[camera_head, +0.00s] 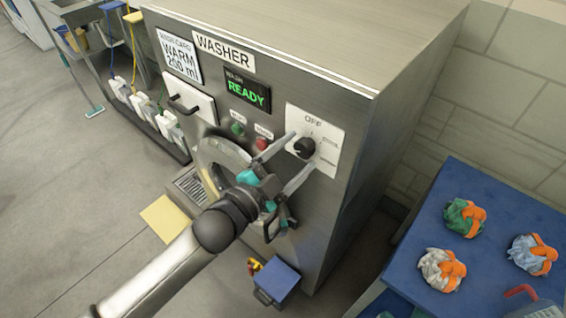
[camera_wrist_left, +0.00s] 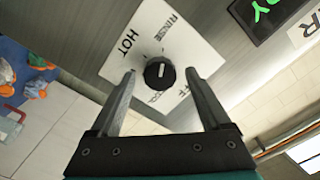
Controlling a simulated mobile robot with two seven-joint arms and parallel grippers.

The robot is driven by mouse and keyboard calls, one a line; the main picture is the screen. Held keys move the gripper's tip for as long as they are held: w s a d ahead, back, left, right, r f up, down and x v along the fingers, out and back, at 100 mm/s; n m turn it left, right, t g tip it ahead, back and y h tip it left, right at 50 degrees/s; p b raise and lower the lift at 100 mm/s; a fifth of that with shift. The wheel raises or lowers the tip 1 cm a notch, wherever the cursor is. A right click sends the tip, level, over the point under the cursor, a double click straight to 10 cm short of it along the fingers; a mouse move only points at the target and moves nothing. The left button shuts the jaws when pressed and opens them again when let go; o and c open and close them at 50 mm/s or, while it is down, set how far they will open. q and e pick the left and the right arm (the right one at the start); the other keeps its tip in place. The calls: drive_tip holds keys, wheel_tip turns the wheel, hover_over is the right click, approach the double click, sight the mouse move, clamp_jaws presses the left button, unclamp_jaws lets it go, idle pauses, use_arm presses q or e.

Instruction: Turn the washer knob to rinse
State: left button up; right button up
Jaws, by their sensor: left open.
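The washer (camera_head: 330,75) is a grey metal cabinet with a READY display. Its black round knob (camera_head: 304,147) sits on a white dial plate (camera_head: 328,133) at the right of the front panel. In the left wrist view the knob (camera_wrist_left: 159,73) carries a white pointer line, and RINSE and HOT are printed on the plate (camera_wrist_left: 150,30). Part of the lettering is hard to read. My left gripper (camera_head: 301,150) is open, with its two fingers on either side of the knob and apart from it. The left wrist view shows the gripper (camera_wrist_left: 160,80) empty. My right gripper is not in view.
Green and red buttons (camera_head: 262,143) sit left of the knob, above the round door. A blue table (camera_head: 490,190) with several cloth bundles stands at the right. A blue box (camera_head: 278,281) is on the floor by the washer. Open floor lies at the left.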

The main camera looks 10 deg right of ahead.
use_arm(q)
drive_tip(key=b+v, duration=0.2)
drive_tip(key=v, duration=1.3)
